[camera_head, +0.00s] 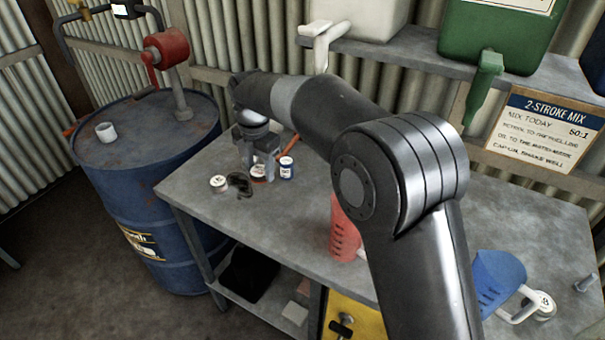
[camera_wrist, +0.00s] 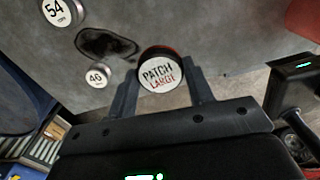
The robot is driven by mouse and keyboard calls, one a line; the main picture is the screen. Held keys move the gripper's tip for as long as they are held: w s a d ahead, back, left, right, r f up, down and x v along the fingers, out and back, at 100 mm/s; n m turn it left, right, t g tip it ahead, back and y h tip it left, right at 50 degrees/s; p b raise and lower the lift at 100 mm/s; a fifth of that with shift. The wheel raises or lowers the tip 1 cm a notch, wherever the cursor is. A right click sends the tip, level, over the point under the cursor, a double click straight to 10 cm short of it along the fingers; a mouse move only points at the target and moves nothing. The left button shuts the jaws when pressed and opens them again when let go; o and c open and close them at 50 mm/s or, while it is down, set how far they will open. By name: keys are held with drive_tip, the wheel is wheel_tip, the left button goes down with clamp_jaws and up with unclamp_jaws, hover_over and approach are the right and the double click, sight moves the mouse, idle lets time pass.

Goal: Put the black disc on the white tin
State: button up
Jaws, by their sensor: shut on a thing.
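My gripper (camera_wrist: 163,77) is shut on a round tin (camera_wrist: 160,74) with a white top marked "PATCH LARGE" and a dark red rim. In the head view this tin (camera_head: 258,172) is between the fingers at the bench top; I cannot tell whether it touches the bench. Beside it are two low round pieces with pale tops and dark sides, one marked "54" (camera_wrist: 62,12) and a smaller one marked "46" (camera_wrist: 97,76). The larger piece also shows in the head view (camera_head: 219,182). I cannot tell surely which piece is the black disc.
A dark glossy patch (camera_wrist: 106,43) lies between the two marked pieces. A small blue jar (camera_head: 286,168) stands right of my gripper. A blue drum (camera_head: 150,200) is left.

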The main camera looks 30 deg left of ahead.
drive_tip(key=shift+w+d+r+m, duration=0.2)
drive_tip(key=shift+d+r+m, duration=0.25)
drive_tip(key=shift+m, duration=0.25)
drive_tip(key=w+d+r+m, duration=0.2)
drive_tip(key=d+r+m, duration=0.2)
drive_tip(key=d+m, duration=0.6)
drive_tip(key=w+d+r+m, duration=0.1)
drive_tip(key=d+r+m, duration=0.2)
drive_tip(key=d+m, duration=0.75)
drive_tip(key=w+d+r+n, duration=0.2)
drive_tip(key=w+r+n, duration=0.2)
drive_tip(key=r+n, duration=0.35)
drive_tip(key=w+d+r+n, duration=0.3)
drive_tip(key=w+r+n, duration=0.25)
drive_tip(key=n, duration=0.35)
drive_tip(key=f, duration=1.1)
drive_tip(key=s+f, duration=0.1)
drive_tip(key=f, duration=0.4)
drive_tip(key=shift+a+f, duration=0.2)
drive_tip(key=shift+f, duration=0.2)
drive_tip(key=shift+f, duration=0.1)
